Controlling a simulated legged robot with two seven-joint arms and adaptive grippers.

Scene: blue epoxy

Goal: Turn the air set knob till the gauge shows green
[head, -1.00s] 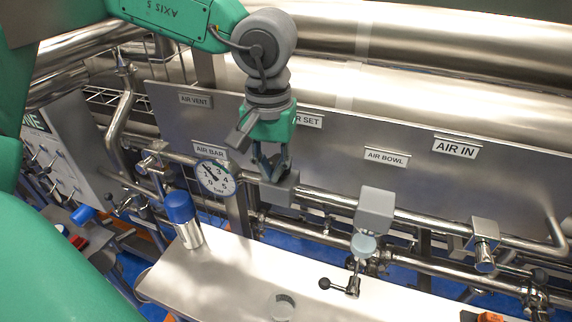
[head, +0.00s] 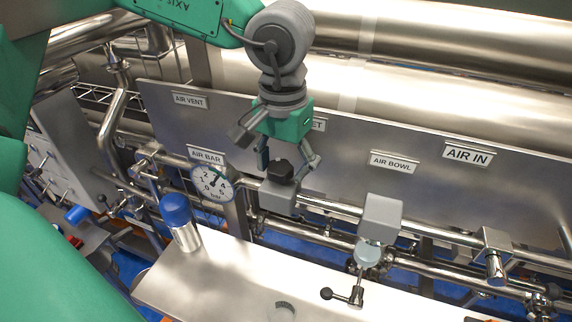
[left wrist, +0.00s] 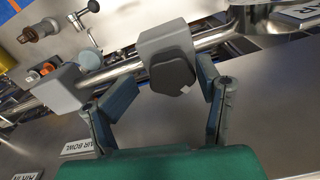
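The air set knob (head: 281,172) is dark and sits on a grey block (head: 278,197) on the steel pipe, below the partly hidden AIR SET label (head: 319,125). My left gripper (head: 289,164) is open, its fingers spread on either side of the knob. In the left wrist view the knob (left wrist: 172,72) shows between the parted fingers, nearer the right one, with a clear gap to the left one. The round gauge (head: 212,184) is left of the knob, under AIR BAR. Its needle points to the upper right; its colour zones are too small to tell. My right gripper is out of view.
A second grey block (head: 380,217) stands on the pipe to the right, under AIR BOWL. A blue-capped cylinder (head: 178,218) and a black-ball lever (head: 343,295) are at the steel bench (head: 235,270). The label panel (head: 350,150) rises behind the gripper.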

